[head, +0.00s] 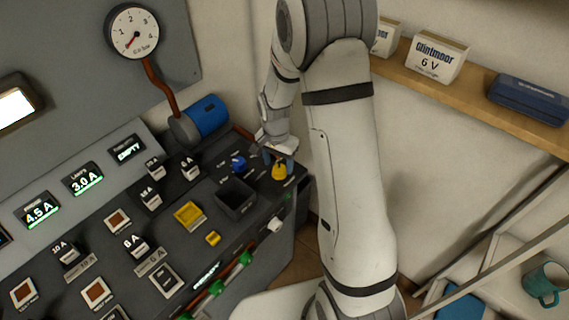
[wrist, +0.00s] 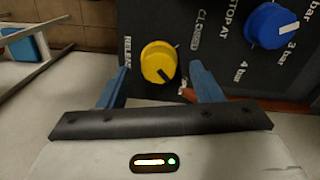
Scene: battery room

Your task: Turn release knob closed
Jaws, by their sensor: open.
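The yellow release knob (wrist: 158,60) sits on the dark panel in the wrist view, beside the lettering RELEASE and CLOSED. The knob also shows in the head view (head: 279,173), near the panel's right end. My gripper (wrist: 160,78) is open, with one blue finger on each side of the knob in the picture. I cannot tell whether either finger touches it. In the head view my gripper (head: 279,153) is just above the knob and partly hides its surroundings.
A blue knob (wrist: 270,26) marked STOP AT, with bar values, stands close to the yellow one. An open dark bin (head: 236,198) is set in the panel nearby. A blue cylinder (head: 207,116) and a round gauge (head: 133,31) are behind. A shelf (head: 490,110) is at right.

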